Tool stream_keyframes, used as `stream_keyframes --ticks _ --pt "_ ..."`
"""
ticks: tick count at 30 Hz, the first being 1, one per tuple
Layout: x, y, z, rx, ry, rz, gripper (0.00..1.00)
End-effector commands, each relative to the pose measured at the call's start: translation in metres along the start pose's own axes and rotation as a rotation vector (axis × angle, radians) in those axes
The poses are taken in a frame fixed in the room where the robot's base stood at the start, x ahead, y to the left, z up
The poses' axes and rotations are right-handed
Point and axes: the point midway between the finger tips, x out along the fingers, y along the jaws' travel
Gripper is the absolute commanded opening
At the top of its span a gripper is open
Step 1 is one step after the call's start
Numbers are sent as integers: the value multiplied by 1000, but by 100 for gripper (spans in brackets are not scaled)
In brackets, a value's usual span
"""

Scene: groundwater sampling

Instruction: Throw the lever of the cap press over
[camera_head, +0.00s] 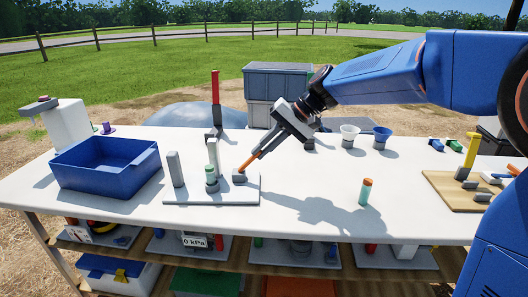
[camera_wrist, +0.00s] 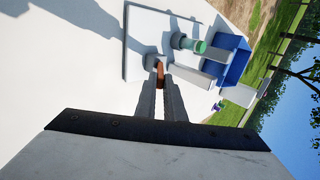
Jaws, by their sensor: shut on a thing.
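The cap press stands on a light grey plate (camera_head: 190,194) at the left middle of the table. It has grey posts (camera_head: 175,168) and a small pivot block (camera_head: 239,176) at the plate's right side. A green-capped vial (camera_head: 211,182) stands between them; its green cap also shows in the wrist view (camera_wrist: 198,47). An orange lever (camera_head: 246,163) rises from the block, tilted to the right. My gripper (camera_head: 261,151) is shut on the lever's upper part. In the wrist view the fingers (camera_wrist: 161,82) close around the lever (camera_wrist: 160,70) and hide part of it.
A blue bin (camera_head: 105,168) stands left of the press. A red upright handle (camera_head: 215,88) stands behind it. An orange-capped green vial (camera_head: 365,192), two cups (camera_head: 349,136) and a tan board with a yellow handle (camera_head: 472,150) are to the right. The table's middle front is clear.

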Motion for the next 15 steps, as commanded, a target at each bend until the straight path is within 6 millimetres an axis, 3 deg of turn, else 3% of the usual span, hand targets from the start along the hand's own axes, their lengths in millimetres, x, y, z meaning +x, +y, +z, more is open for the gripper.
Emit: stream_keyframes --ticks 15 --pt "9 -43 0 -1 2 159 0"
